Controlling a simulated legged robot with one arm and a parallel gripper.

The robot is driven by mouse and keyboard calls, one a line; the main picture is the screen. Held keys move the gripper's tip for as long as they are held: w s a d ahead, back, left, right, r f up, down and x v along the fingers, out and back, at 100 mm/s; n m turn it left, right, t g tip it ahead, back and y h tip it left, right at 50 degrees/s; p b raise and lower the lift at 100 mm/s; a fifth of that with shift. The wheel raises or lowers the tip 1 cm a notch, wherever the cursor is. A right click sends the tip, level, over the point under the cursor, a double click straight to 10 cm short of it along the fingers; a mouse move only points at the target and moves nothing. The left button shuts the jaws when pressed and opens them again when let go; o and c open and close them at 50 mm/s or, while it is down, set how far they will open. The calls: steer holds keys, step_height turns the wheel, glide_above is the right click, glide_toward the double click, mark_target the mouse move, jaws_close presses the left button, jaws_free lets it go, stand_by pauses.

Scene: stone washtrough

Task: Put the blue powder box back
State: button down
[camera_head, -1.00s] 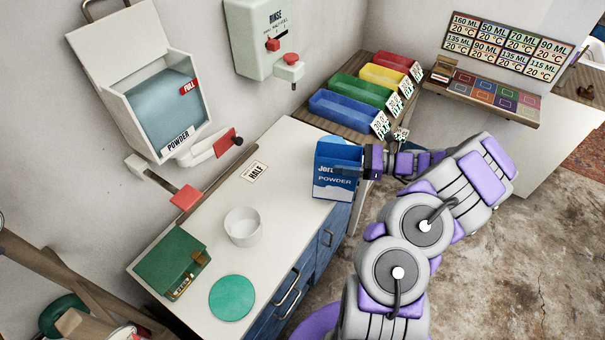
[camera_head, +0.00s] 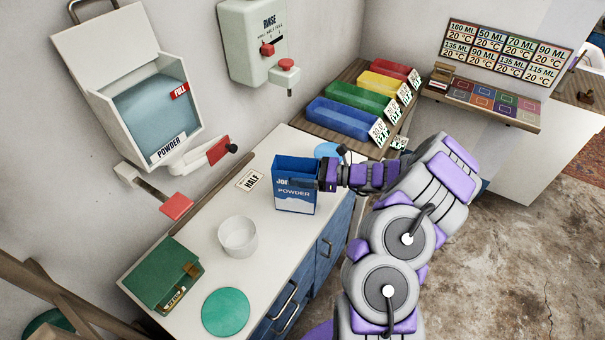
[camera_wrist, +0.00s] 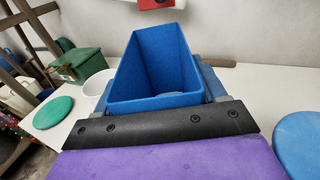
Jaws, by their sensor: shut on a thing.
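The blue powder box (camera_head: 295,190) is an open-topped box with "POWDER" on its front. My gripper (camera_head: 318,178) is shut on its right side and holds it upright over the white counter; I cannot tell if its bottom touches the counter. In the wrist view the open blue box (camera_wrist: 155,65) stands just beyond the black jaw of my gripper (camera_wrist: 160,122), and its inside looks mostly empty. A round blue mat (camera_head: 328,150) lies on the counter behind the box, partly hidden by my arm. It also shows at the right of the wrist view (camera_wrist: 300,140).
A white bowl (camera_head: 238,243), a green round mat (camera_head: 226,312) and a green box (camera_head: 160,272) stand on the counter (camera_head: 215,210). The powder dispenser (camera_head: 150,110) and rinse dispenser (camera_head: 252,45) hang on the wall. Coloured trays (camera_head: 342,120) sit at the back.

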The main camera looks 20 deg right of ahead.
steer(key=shift+a, duration=1.05)
steer(key=c, duration=0.5)
jaws_free()
steer(key=shift+d, duration=0.1)
steer(key=o, duration=0.4)
steer(key=shift+d+f, duration=0.1)
steer(key=shift+d, duration=0.75)
steer(key=shift+a, duration=0.45)
steer(key=v, duration=0.4)
steer(key=p+v, duration=0.1)
steer(key=v, duration=0.2)
steer(key=p+v, duration=0.1)
steer(key=v, duration=0.3)
steer(key=shift+s+d+r, duration=0.2)
steer(key=shift+s+r, duration=0.1)
steer(key=shift+r, duration=0.05)
steer(key=shift+d, duration=0.15)
